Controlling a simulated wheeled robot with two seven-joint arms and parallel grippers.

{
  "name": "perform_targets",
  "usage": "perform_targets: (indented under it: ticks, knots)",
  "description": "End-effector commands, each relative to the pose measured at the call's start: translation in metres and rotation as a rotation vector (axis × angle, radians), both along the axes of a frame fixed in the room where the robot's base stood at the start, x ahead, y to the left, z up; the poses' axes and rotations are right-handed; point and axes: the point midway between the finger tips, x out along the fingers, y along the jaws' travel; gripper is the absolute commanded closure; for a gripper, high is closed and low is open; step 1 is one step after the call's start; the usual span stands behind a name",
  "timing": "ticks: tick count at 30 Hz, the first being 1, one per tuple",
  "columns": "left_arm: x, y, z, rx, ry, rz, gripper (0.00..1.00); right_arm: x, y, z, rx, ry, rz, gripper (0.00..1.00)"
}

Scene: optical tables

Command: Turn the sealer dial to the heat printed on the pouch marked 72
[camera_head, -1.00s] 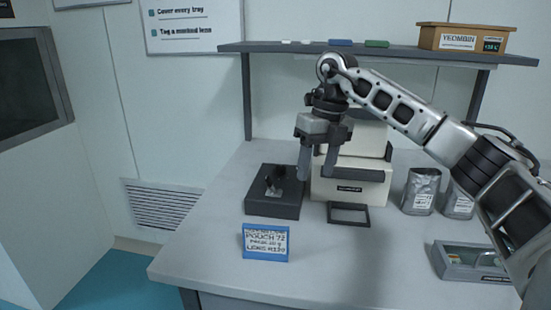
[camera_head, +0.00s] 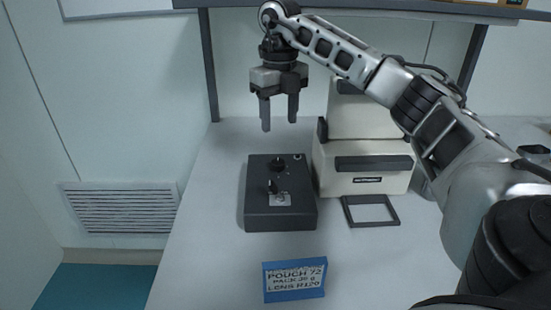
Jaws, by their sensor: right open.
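The dark grey control box (camera_head: 256,210) sits on the table, with a black dial (camera_head: 278,165) at its far end and a black lever or switch (camera_head: 273,186) on a small light plate nearer its middle. A blue-framed card (camera_head: 294,280) in front reads "POUCH 72", a pack line and "LENS R120"; the digits are small. A cream machine (camera_head: 362,165) with a dark front bar stands right of the box. My right gripper (camera_head: 279,112) is open and empty, pointing down above and behind the box. My left gripper is not in view.
A black square frame (camera_head: 370,211) lies in front of the cream machine. A shelf (camera_head: 370,10) on dark posts runs above the table. My right arm covers the table's right side. The table left of the box is clear.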

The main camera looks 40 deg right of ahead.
Motion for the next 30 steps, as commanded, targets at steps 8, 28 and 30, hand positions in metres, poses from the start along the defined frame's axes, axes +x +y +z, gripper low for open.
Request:
perform_targets:
  ticks: [8, 28, 30]
  knots:
    - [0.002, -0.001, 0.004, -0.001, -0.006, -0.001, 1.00, -0.001, 0.000, -0.062, 0.000, 0.004, 0.001, 0.48]
    - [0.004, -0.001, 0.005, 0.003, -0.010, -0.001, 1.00, 0.000, 0.001, -0.111, 0.002, -0.002, 0.002, 0.48]
    - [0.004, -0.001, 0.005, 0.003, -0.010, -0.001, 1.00, 0.000, 0.001, -0.111, 0.002, -0.002, 0.002, 0.59]
